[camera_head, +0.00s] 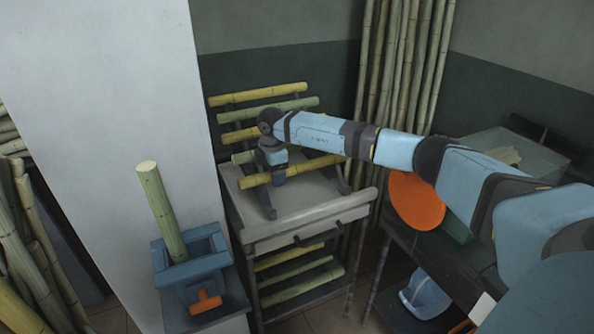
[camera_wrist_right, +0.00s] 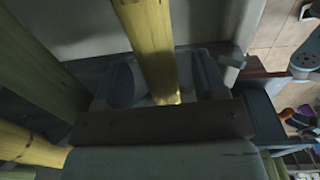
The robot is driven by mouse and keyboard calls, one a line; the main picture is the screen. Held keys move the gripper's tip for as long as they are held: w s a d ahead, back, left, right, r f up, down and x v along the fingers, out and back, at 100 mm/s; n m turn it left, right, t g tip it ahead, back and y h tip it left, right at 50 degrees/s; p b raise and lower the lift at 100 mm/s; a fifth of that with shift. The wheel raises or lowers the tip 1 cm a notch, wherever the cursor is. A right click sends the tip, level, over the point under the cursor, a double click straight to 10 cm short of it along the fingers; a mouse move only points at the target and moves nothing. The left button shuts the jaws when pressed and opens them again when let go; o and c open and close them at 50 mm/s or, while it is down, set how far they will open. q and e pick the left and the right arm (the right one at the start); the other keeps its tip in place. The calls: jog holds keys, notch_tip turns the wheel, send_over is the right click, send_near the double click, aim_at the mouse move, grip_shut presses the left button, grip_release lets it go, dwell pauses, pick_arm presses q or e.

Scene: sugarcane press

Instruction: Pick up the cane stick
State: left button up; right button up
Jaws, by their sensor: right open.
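Several yellow and green cane sticks lie across a slanted rack. The lowest one, a yellow cane stick (camera_head: 314,168), is at my right gripper (camera_head: 279,178), which points down over it. In the right wrist view this yellow stick (camera_wrist_right: 150,42) runs between the two open fingers (camera_wrist_right: 165,88), with gaps visible at its sides. The fingers are not closed on it. Part of the stick is hidden behind the gripper in the head view. My left gripper is not in view.
The rack stands on a grey cart (camera_head: 320,212) with more sticks below. A blue press (camera_head: 190,250) with an upright green cane (camera_head: 160,210) and an orange handle (camera_head: 206,302) is at left. An orange disc (camera_head: 416,202) is at right. Tall canes lean in the back corner.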

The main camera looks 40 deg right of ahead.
jog(key=shift+r, duration=0.15)
grip_shut()
